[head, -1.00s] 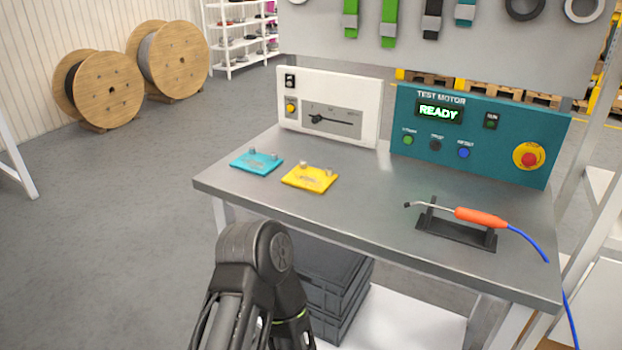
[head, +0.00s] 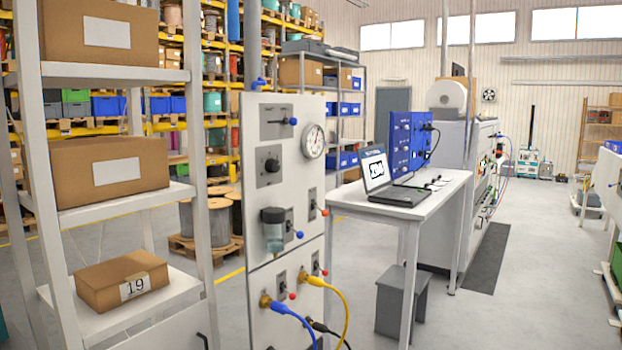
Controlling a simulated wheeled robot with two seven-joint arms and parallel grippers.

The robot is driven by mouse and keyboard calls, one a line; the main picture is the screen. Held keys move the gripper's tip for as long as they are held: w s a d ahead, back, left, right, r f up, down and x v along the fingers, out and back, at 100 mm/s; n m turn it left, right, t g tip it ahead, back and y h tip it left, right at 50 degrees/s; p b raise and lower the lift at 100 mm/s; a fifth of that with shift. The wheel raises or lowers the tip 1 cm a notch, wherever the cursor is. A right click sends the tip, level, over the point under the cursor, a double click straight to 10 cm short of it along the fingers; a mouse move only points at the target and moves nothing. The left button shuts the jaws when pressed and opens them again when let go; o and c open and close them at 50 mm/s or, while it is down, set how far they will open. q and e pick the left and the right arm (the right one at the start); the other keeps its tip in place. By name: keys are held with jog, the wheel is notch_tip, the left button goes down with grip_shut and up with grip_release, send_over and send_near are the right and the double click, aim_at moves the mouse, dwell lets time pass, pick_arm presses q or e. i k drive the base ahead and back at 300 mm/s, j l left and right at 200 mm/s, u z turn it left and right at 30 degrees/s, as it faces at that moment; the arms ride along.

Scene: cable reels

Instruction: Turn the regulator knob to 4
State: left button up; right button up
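A white upright panel (head: 262,220) stands left of centre in the head view. A round black knob (head: 272,165) sits on a grey plate on its upper part; the knob is small and I cannot read its setting or any scale. A round pressure gauge (head: 313,141) is mounted at the right of the knob; its reading is too small to tell. A lever with a blue tip (head: 292,121) is above the knob, and a clear bowl (head: 273,230) hangs below it. Neither of my grippers is in view.
A white shelf rack with cardboard boxes (head: 107,185) stands close at the left of the panel. Blue and yellow hoses (head: 338,290) come out of the panel's lower part. A white table with a laptop (head: 385,180) and a grey stool (head: 402,300) are to the right.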

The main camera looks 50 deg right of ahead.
aim_at(271, 165)
jog(key=z, duration=1.6)
